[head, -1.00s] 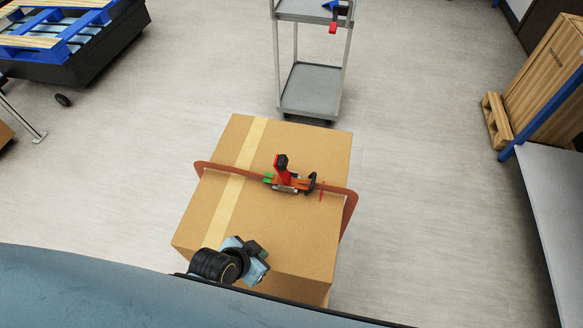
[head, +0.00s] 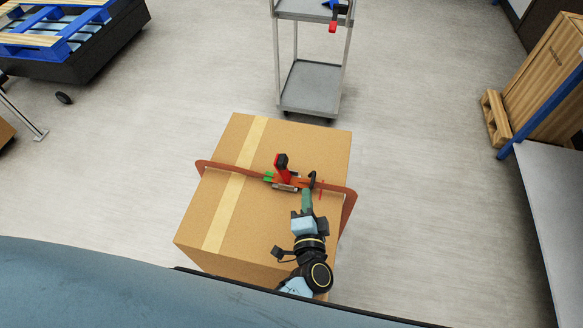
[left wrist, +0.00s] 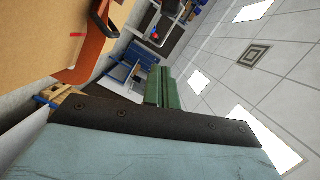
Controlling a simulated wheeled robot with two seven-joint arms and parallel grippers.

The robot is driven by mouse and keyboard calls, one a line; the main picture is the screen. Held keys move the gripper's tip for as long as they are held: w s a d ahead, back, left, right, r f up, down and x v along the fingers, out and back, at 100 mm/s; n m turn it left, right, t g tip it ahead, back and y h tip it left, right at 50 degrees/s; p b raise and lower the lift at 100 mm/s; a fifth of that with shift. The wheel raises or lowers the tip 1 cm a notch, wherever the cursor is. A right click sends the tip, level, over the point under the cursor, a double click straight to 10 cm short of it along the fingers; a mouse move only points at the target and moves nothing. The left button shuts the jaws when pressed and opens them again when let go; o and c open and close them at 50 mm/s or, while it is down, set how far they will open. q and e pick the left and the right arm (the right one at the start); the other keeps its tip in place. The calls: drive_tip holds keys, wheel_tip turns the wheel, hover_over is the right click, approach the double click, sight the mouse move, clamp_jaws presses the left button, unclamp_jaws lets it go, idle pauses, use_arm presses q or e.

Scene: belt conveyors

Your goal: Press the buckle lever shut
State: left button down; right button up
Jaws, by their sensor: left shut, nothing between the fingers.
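The buckle (head: 284,187) sits on an orange-brown strap (head: 222,168) that runs across the top of a cardboard box (head: 210,205). Its red lever (head: 283,172) with a black tip stands up, raised from the strap. A small green piece is at the buckle's left and a black part at its right. My left gripper (head: 307,192) is shut and empty, its fingers close to the buckle's right end and hiding part of it; I cannot tell if they touch. The strap (left wrist: 92,48) and box (left wrist: 40,35) also show in the left wrist view. My right gripper is out of view.
A grey cart (head: 312,88) stands behind the box. A grey table (head: 556,205) and wooden crate (head: 548,85) are at the right. A dark conveyor with blue pallets (head: 60,30) is at the far left. The floor around the box is clear.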

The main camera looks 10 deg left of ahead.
use_arm(q)
drive_tip(key=w+a+b, duration=0.1)
drive_tip(key=w+b, duration=0.1)
drive_tip(key=w, duration=0.1)
drive_tip(key=w+a+f+b, duration=0.1)
drive_tip(key=w+a+b, duration=0.1)
drive_tip(key=w, duration=0.1)
drive_tip(key=w+a+f+b, duration=0.1)
drive_tip(key=w+a+b, duration=0.1)
drive_tip(key=w+b, duration=0.1)
drive_tip(key=shift+w+a, duration=0.1)
drive_tip(key=shift+w, duration=0.05)
drive_tip(key=shift+a+f, duration=0.1)
drive_tip(key=shift+a, duration=0.35)
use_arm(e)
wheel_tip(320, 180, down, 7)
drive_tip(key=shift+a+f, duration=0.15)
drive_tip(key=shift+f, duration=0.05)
